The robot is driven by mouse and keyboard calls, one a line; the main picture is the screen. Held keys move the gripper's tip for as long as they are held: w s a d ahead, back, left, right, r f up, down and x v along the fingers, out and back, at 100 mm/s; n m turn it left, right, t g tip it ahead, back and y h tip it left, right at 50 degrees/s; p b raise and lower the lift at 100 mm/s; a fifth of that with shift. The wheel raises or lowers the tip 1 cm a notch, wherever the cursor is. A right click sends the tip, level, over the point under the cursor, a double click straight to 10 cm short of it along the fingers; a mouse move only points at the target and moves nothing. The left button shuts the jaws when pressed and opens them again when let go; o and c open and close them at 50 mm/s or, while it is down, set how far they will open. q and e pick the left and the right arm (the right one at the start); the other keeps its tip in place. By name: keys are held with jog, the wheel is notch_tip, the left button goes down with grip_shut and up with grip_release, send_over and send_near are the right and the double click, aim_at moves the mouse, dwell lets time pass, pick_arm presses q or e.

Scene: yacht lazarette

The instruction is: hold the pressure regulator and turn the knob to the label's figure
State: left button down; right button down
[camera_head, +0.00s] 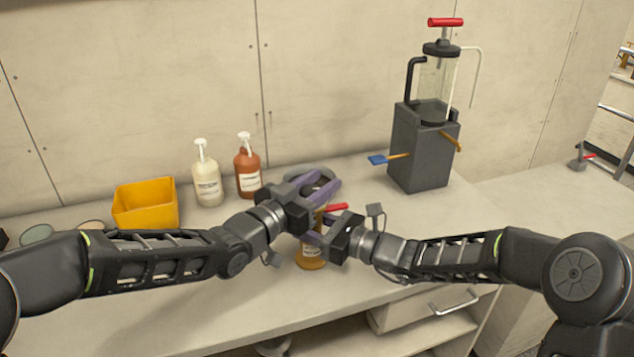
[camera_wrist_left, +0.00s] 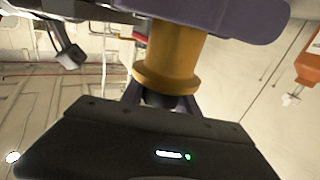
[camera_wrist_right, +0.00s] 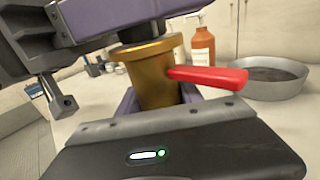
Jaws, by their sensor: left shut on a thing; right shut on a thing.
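The pressure regulator (camera_head: 311,262) is a brass-coloured cylinder with a white label and a red lever (camera_head: 333,207), at the middle of the counter. The brass body with its flange (camera_wrist_right: 150,50) and red lever shows closely in the right wrist view. My right gripper (camera_head: 318,238) is shut on the body. My left gripper (camera_head: 318,200) is shut on the dark knob (camera_wrist_left: 165,98) at the flange end, seen between its fingers in the left wrist view. The label's figure is too small to read, and the fingers hide most of the knob. I cannot tell whether the regulator touches the counter.
A yellow bin (camera_head: 146,205), a white pump bottle (camera_head: 208,178) and an orange pump bottle (camera_head: 247,170) stand behind on the left. A grey bowl (camera_wrist_right: 278,88) is close behind the grippers. A grey pump unit (camera_head: 420,150) stands right. Counter front is clear.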

pick_arm(q)
jog(key=m+g+h, duration=0.3)
jog(key=shift+s+d+r+g, duration=0.15)
jog(key=shift+d+r+g, duration=0.05)
jog(key=shift+g, duration=0.1)
jog(key=shift+s+m+g+h, duration=0.15)
jog(key=shift+m+g+h, duration=0.25)
jog(key=shift+m+g, duration=0.1)
jog(key=c, duration=0.9)
grip_release()
jog(key=shift+s+d+f, duration=0.1)
jog(key=shift+f, duration=0.05)
jog(key=v, duration=1.2)
pick_arm(e)
jog(key=c, duration=0.7)
grip_release()
